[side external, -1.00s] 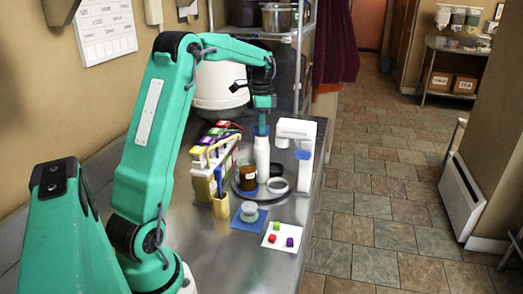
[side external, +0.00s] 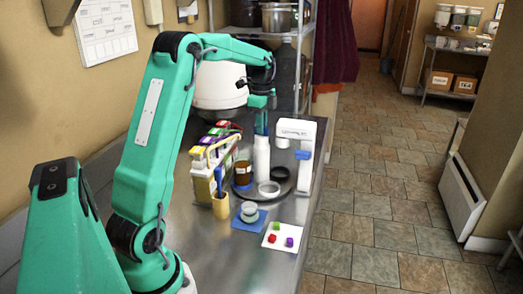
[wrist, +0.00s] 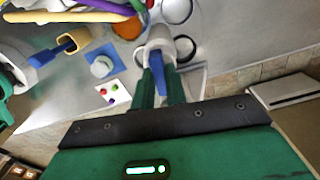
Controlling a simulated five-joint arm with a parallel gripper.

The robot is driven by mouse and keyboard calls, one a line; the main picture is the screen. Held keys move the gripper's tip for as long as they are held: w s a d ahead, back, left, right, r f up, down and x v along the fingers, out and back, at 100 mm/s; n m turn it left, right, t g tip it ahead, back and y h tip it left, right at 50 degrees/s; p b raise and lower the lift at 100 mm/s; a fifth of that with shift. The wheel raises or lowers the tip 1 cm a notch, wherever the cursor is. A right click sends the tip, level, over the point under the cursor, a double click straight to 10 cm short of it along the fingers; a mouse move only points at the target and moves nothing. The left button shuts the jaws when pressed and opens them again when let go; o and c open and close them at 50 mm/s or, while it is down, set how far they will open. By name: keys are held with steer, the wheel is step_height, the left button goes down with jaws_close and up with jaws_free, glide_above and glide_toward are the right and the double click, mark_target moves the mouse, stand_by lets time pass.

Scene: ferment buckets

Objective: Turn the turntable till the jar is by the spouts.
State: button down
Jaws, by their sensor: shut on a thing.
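The dark turntable (side external: 284,183) lies on the steel counter. On it are the brown jar (side external: 243,174) with a white label, at its left side, and a pale ring (side external: 268,188) at its front. The jar also shows in the wrist view (wrist: 127,27). The coloured spouts (side external: 212,143) stand left of the turntable; in the wrist view, their ends (wrist: 95,14) reach close to the jar. My gripper (side external: 262,116) is shut on a blue upright piece (wrist: 158,75), above the white bottle (side external: 261,158). The bottle hides part of the turntable; where the blue piece ends is unclear.
A white machine (side external: 296,128) with a blue lever stands close on the right. In front are a yellow cup (side external: 221,207), a small tub (side external: 249,211) on a blue mat, and a white card (side external: 275,246) with coloured cubes.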

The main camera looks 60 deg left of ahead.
steer(key=shift+r+m, duration=0.15)
steer(key=shift+m, duration=3.55)
steer(key=c, duration=1.4)
jaws_free()
steer(key=shift+c, duration=0.2)
steer(key=shift+r, duration=3.85)
steer(key=shift+d, duration=0.1)
